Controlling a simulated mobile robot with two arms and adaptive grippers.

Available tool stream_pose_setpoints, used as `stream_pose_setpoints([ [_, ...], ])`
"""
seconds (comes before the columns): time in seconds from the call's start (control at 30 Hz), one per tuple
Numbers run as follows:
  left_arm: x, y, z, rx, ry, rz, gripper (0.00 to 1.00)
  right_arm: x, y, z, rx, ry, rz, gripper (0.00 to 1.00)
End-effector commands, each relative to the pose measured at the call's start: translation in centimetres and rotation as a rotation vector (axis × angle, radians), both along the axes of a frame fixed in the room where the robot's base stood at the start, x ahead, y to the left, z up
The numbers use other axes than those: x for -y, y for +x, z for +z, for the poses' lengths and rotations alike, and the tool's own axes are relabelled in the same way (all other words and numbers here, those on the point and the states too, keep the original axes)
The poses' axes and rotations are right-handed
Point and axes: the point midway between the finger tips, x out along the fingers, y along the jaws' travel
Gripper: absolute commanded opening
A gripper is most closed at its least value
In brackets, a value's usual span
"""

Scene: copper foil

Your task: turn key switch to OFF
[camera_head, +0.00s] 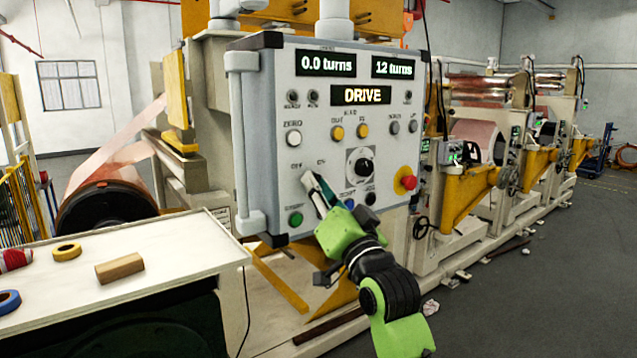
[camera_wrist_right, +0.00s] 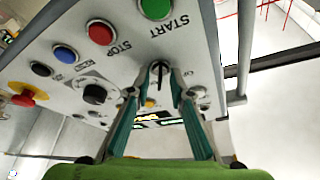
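The grey control panel (camera_head: 275,130) stands in the middle of the head view, with displays reading "0.0 turns", "12 turns" and "DRIVE". The OFF and ON labels sit above my right gripper (camera_head: 312,183), which hides the key switch there. In the right wrist view, the dark key (camera_wrist_right: 160,68) shows between the two green fingertips of my right gripper (camera_wrist_right: 159,80). The fingers stand apart on either side of the key, with gaps visible, and do not look closed on it. Which label the key points to is unclear. My left gripper is not in view.
Close to the key are a green START button (camera_wrist_right: 155,8), a red STOP button (camera_wrist_right: 101,31) and a black knob (camera_head: 364,167). A red emergency stop (camera_head: 408,182) is at the panel's right. A white-topped table (camera_head: 130,255) with tape rolls stands at left.

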Motion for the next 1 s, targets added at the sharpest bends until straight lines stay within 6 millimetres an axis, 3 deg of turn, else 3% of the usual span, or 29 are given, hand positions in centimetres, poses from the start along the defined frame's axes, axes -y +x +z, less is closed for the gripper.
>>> stream_pose_setpoints([
  [0.27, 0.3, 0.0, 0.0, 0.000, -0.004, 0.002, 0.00, -0.1, 0.1, 0.0, 0.000, 0.000, 0.000, 0.20],
  [0.33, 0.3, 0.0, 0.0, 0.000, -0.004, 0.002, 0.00, -0.1, 0.1, 0.0, 0.000, 0.000, 0.000, 0.02],
  [0.37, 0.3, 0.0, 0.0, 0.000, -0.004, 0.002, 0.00, -0.1, 0.1, 0.0, 0.000, 0.000, 0.000, 0.00],
  [0.77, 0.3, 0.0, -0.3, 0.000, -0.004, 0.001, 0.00, 0.0, 0.1, -0.1, 0.016, -0.022, 0.001, 0.00],
  [1.0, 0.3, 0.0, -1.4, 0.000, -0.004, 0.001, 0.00, 0.2, 0.2, -0.3, 0.089, -0.124, -0.003, 0.00],
])
